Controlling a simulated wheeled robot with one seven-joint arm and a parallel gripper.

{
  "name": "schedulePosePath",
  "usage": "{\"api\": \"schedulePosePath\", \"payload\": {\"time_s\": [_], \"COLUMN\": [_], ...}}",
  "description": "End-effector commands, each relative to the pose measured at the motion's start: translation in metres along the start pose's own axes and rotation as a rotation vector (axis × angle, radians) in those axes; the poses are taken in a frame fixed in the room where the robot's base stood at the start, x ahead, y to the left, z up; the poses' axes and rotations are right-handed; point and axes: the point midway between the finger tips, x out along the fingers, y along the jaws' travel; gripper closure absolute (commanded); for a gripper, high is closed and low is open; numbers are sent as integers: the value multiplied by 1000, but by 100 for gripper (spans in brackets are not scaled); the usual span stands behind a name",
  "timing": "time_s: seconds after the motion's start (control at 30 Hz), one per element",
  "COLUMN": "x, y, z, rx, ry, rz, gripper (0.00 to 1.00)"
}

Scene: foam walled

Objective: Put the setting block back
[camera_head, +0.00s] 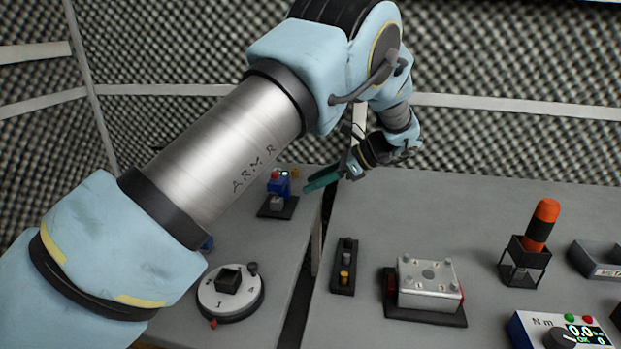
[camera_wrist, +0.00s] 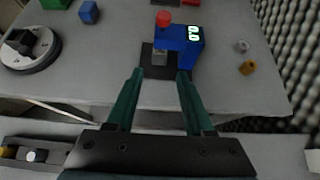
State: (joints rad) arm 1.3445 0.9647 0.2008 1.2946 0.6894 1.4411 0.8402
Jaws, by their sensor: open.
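A small grey block (camera_wrist: 159,58) sits on the dark base plate of a blue gauge (camera_wrist: 185,42) with a red knob and a lit display. I cannot tell for sure that it is the setting block. The gauge also shows in the head view (camera_head: 279,184), with the grey block (camera_head: 277,203) at its front. My gripper (camera_wrist: 159,75) is open and empty, with its teal fingers pointing toward the gauge and a fingertip on either side of the block in the picture. In the head view my gripper (camera_head: 321,178) is right of the gauge, above the gap between the tables.
A round dial with a black block (camera_head: 228,279) stands front left. A dark strip (camera_head: 344,265) holds small pieces on the right table, beside a metal fixture (camera_head: 429,282). An orange-handled tool (camera_head: 541,225) stands in a holder. A brass nut (camera_wrist: 248,68) lies right of the gauge.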

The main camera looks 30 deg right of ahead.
Motion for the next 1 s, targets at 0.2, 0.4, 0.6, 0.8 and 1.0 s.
{"api": "schedulePosePath", "payload": {"time_s": [0.2, 0.4, 0.6, 0.8, 1.0], "x": [1, 16, 50, 83, 103], "y": [0, 0, 1, 1, 1], "z": [0, 2, 3, 2, 1], "rx": [-1, 1, 0, 0, 0], "ry": [0, -2, -2, -1, 0], "rz": [1, 3, 5, 3, 3], "gripper": [47, 47, 47, 47, 47]}}
